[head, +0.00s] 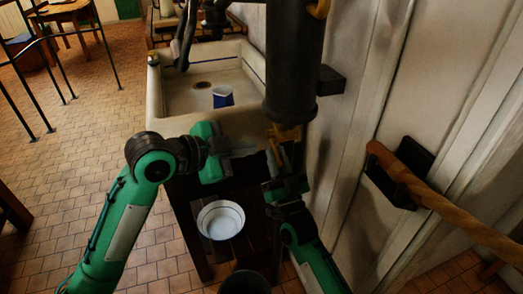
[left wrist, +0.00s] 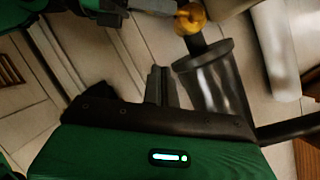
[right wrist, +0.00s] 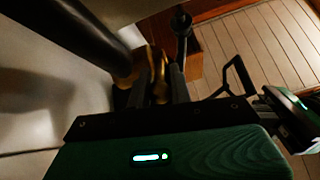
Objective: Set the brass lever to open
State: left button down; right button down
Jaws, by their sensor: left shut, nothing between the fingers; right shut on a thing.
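The brass lever (head: 284,132) is at the lower end of a dark upright pipe (head: 294,60) near the wall. My right gripper (head: 284,165) is just below it. In the right wrist view the brass lever (right wrist: 155,68) lies at the fingertips of my right gripper (right wrist: 165,82), which is shut on it and partly hides it. I cannot tell the lever's setting. My left gripper (head: 240,150) is shut and empty, left of the lever and apart from it. The left wrist view shows its closed fingers (left wrist: 160,84) and brass (left wrist: 190,18) beyond the pipe's flanged end.
A pale sink (head: 170,110) with a blue-and-white cup (head: 222,97) stands behind my left gripper. A white bowl (head: 221,219) is on a dark stand below, with a dark bucket (head: 245,284) in front. A wooden rail (head: 440,200) runs along the right wall.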

pick_arm(q)
jog(key=w+d+f, duration=0.6)
jog(key=w, duration=0.1)
jog(key=shift+f, duration=0.3)
dwell(0.3)
